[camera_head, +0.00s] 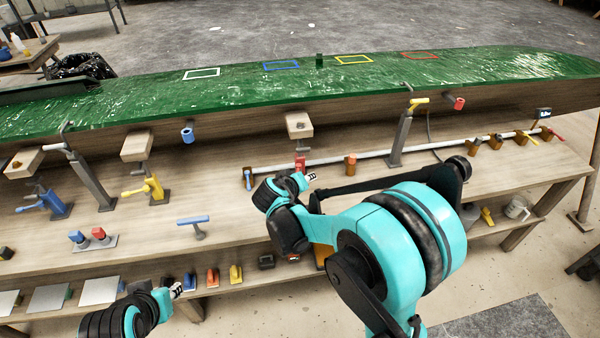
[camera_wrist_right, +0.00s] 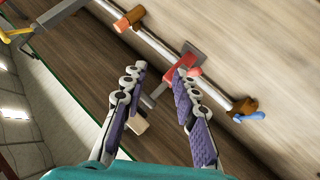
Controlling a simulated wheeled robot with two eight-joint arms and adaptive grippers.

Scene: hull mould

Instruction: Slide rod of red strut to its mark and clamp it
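The red strut (camera_head: 301,162) stands on the bench against the hull's side, with a wooden pad (camera_head: 299,125) at its upper end. In the right wrist view its red body (camera_wrist_right: 178,76) lies just beyond the fingertips, and its thin grey rod (camera_wrist_right: 153,97) runs between the fingers to the pad (camera_wrist_right: 134,121). My right gripper (camera_head: 311,177) is beside the strut's red body; in its wrist view (camera_wrist_right: 163,70) the fingers are apart and not closed on the rod. No mark on the rod can be made out. My left gripper (camera_head: 177,289) is low at the left, away from the strut, its fingers too small to judge.
A white pipe (camera_head: 390,152) with brown clamps runs along the bench behind my right gripper. The yellow strut (camera_head: 153,186) and blue strut (camera_head: 52,204) stand to the left. The green hull (camera_head: 330,80) overhangs the bench. Several tools sit on the lower shelf.

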